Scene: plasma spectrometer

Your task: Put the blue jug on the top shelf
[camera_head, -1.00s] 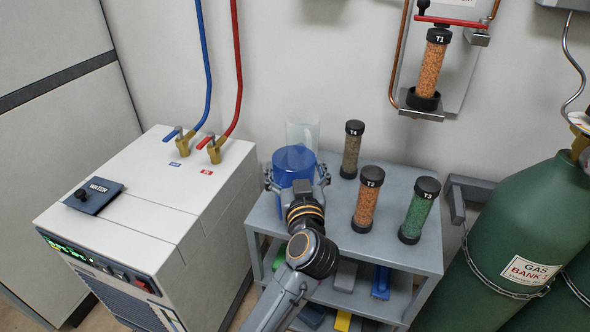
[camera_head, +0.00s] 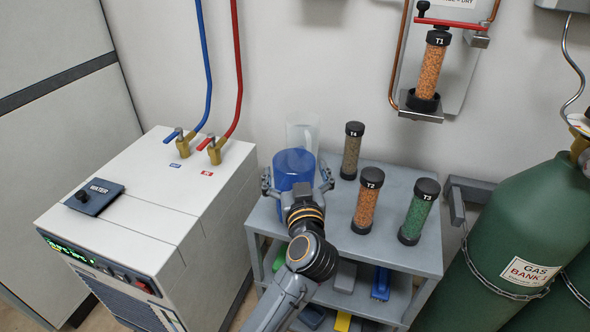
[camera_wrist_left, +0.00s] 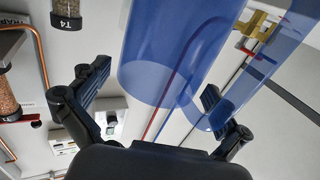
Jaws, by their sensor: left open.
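My left gripper (camera_head: 297,180) is open, with one finger on each side of the blue jug. In the left wrist view the blue jug (camera_wrist_left: 170,50) lies between the spread fingers, with a visible gap at the left finger. My right gripper does not show.
Tubes T4 (camera_head: 351,152), T2 (camera_head: 367,203) and T3 (camera_head: 418,212) stand on the same shelf, right of the jug. A white chiller (camera_head: 150,200) is on the left, green gas cylinders (camera_head: 520,230) on the right. Lower shelves hold small items, including a blue one (camera_head: 380,284).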

